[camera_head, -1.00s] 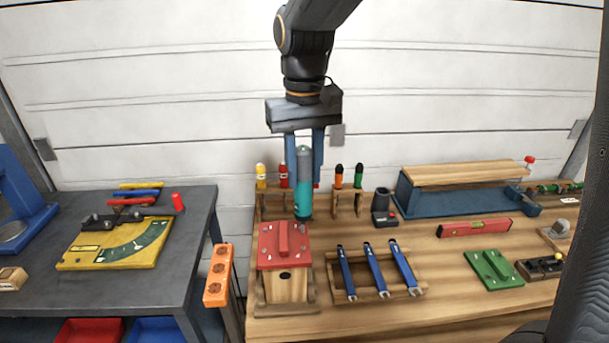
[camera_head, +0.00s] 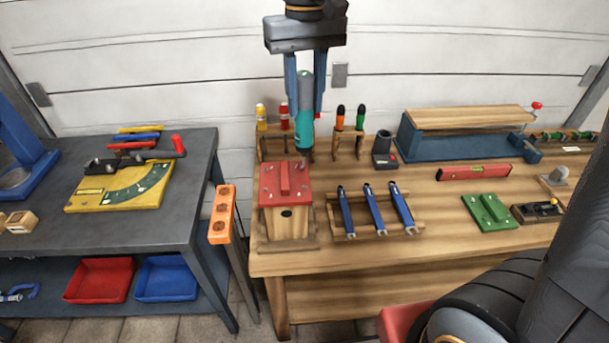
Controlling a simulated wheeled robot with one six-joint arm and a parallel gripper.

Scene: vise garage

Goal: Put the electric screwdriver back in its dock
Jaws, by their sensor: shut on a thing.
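My gripper (camera_head: 304,108) is shut on the electric screwdriver (camera_head: 304,118), which has a grey top and a teal body. It hangs nearly upright, tip down, above the back left of the wooden bench. In the picture its lower end is just above the red-roofed birdhouse and in front of the screwdriver rack. A small dark grey stand with a round cup and a red spot (camera_head: 384,152), which looks like the dock, stands to the right on the bench. It appears empty, and my gripper is apart from it.
The red-roofed birdhouse (camera_head: 286,205) and a rack with several hand screwdrivers (camera_head: 337,150) are close to the held tool. A tray of blue wrenches (camera_head: 374,210), a red level (camera_head: 474,172) and a blue vise-like fixture (camera_head: 460,145) stand to the right.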

